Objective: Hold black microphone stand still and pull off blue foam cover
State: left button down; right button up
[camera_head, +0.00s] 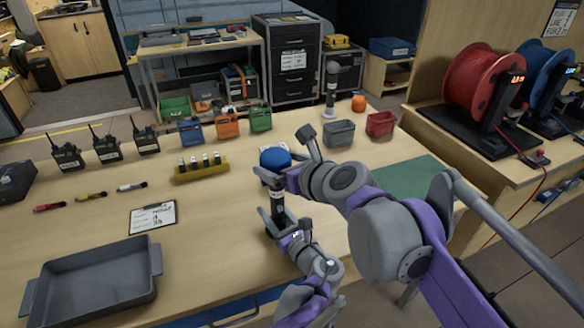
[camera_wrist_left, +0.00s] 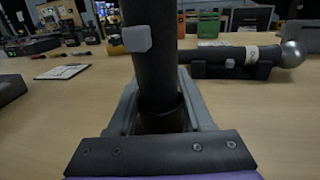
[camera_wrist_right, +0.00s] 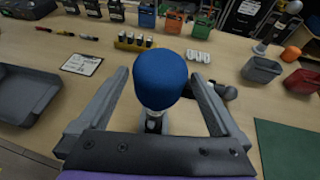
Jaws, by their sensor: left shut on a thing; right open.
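The black microphone stand (camera_head: 278,198) stands upright on the table, and its dark shaft fills the middle of the left wrist view (camera_wrist_left: 150,60). My left gripper (camera_head: 273,216) is shut around its lower part. The blue foam cover (camera_head: 275,158) sits on top of the microphone. In the right wrist view the rounded blue cover (camera_wrist_right: 160,78) lies between the spread fingers of my right gripper (camera_wrist_right: 158,75). That gripper is open, with a gap on each side of the foam. The stand's base is mostly hidden by my left gripper.
A yellow battery holder (camera_head: 202,173) is left of the foam. A silver-headed microphone lies in a black cradle (camera_wrist_left: 230,70). Grey (camera_head: 339,133) and red (camera_head: 381,124) bins stand farther back.

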aim_at(269, 160)
jog(key=shift+x, duration=2.8)
jog(key=shift+c, duration=0.3)
jog(key=c, duration=1.3)
jog(key=shift+c, duration=0.2)
jog(key=shift+r, duration=2.8)
jog(key=shift+r, duration=1.4)
pick_arm(q)
jog(key=shift+c, duration=1.1)
grip_release()
